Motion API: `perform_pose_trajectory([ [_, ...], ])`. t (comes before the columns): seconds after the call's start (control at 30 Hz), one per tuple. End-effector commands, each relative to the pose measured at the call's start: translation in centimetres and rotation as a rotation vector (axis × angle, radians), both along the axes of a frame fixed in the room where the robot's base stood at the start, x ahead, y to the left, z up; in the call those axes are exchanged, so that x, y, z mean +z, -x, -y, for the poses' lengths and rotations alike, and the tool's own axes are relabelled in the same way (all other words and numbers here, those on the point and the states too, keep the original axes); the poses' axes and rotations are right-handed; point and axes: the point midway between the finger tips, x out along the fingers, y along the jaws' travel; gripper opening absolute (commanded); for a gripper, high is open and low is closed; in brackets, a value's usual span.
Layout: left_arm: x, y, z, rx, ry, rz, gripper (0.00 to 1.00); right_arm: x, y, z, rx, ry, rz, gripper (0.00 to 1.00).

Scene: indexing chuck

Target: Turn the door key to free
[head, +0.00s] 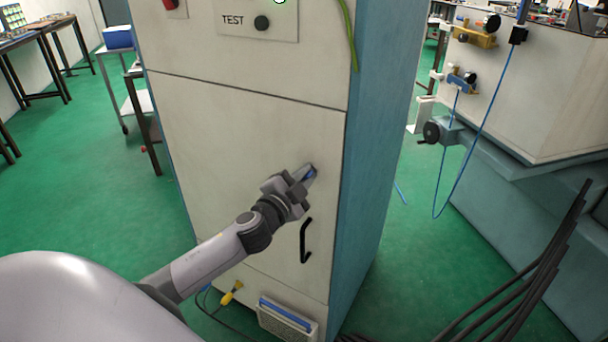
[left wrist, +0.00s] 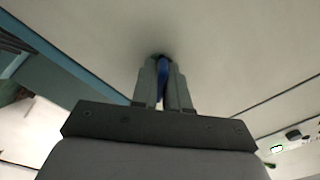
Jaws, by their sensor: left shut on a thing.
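The door key (head: 312,174) shows as a small blue piece at the cabinet door's upper right, above the black handle. In the left wrist view the blue key (left wrist: 163,78) is upright between my two fingers, close to the door face. My left gripper (head: 304,175) is shut on the key; its fingertips also show in the left wrist view (left wrist: 162,64). The fingers hide most of the key and its lock, so I cannot tell how far it is turned. My right gripper is not in view.
The cream cabinet door (head: 240,150) has a black bar handle (head: 305,241) just below my gripper. A panel marked TEST (head: 258,20) is above. A green cable (head: 349,35) hangs at the upper right edge.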

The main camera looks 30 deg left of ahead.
Motion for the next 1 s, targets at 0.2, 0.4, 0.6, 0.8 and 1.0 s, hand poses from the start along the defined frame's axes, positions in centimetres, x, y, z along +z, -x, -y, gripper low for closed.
perform_pose_trajectory([
  [0.2, 0.07, 0.01, 0.04, 0.0, -0.204, -0.016, 0.0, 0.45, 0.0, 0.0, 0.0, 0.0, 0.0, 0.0],
  [0.4, 0.02, 0.0, 0.03, 0.0, -0.38, -0.03, 0.0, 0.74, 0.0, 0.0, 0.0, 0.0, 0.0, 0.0],
  [0.6, 0.0, 0.0, 0.03, 0.0, -0.518, -0.041, 0.0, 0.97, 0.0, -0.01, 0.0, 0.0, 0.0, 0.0],
  [0.8, -0.04, 0.0, 0.05, 0.0, -0.61, -0.048, 0.0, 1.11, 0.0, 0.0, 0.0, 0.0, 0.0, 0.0],
  [1.0, -0.07, 0.0, 0.06, -0.001, -0.656, -0.051, 0.0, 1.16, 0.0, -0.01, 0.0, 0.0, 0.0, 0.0],
])
